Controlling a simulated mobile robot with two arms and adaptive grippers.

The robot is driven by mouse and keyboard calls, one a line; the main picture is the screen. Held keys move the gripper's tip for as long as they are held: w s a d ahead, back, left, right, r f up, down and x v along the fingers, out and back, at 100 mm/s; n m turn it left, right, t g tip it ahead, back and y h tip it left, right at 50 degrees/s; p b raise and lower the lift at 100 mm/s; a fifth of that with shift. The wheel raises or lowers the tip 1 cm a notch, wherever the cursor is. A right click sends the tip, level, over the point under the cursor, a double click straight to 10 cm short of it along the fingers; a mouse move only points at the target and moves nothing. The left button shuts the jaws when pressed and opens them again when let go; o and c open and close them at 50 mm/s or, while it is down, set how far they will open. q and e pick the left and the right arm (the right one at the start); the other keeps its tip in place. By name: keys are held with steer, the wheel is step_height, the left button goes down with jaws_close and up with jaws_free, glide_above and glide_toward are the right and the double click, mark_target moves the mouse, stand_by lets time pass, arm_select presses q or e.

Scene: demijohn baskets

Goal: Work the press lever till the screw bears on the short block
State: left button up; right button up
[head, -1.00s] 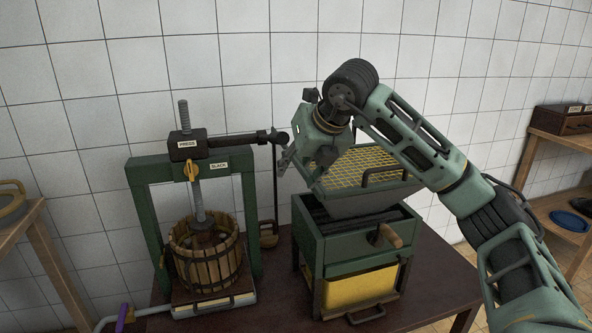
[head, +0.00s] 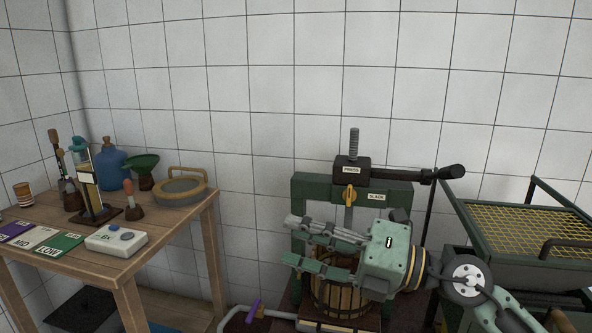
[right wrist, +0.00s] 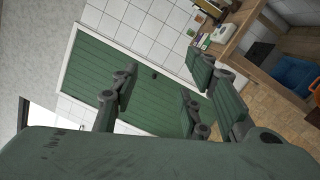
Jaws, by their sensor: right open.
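The press is a green frame (head: 301,190) with a black head (head: 352,172) labelled PRESS. Its threaded screw (head: 354,143) stands upright through the head. The black press lever (head: 405,174) sticks out to the right, ending in a thick grip (head: 449,172). A yellow pointer (head: 350,194) sits beside a SLACK label (head: 376,196). My right gripper (head: 290,240) is open and empty in front of the press, fingers pointing left, below and left of the lever. It hides the screw's lower end and the basket's top; the short block is not visible. Its spread fingers show in the right wrist view (right wrist: 160,100).
The slatted wooden basket (head: 345,298) stands under the press. A green crusher with a yellow-mesh hopper (head: 525,230) is close on the right. A wooden table (head: 160,235) at left carries bottles, a funnel, cards and a meter. The wall space above the press is clear.

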steer(key=w+d+m+t+h, duration=0.3)
steer(key=d+m+t+h, duration=0.55)
steer(key=m+t, duration=0.9)
steer(key=s+d+f+m+g+h, duration=0.2)
steer(key=d+f+m+g+h, duration=0.35)
steer(key=f, duration=0.55)
steer(key=s+d+f+m+g+h, duration=0.25)
steer(key=d+f+m+h, duration=0.3)
steer(key=f+m, duration=0.45)
steer(key=s+f+m+g+y, duration=0.1)
steer(key=s+f+g+y, duration=0.1)
steer(key=s+f+g, duration=1.55)
steer(key=s+f+t, duration=0.1)
steer(key=s+f, duration=0.2)
steer(key=f, duration=0.7)
steer(key=s+f+t, duration=0.2)
steer(key=s+f, duration=0.2)
steer(key=f, duration=0.6)
steer(key=s+f+t, duration=0.1)
steer(key=s+f, duration=0.2)
steer(key=f, duration=0.7)
steer(key=s+d+f+g+p, duration=0.1)
steer(key=s+d+f, duration=0.1)
steer(key=s+f, duration=1.2)
steer(key=shift+s+d+f+p, duration=0.25)
steer(key=shift+s+d+p, duration=0.1)
steer(key=shift+s, duration=0.75)
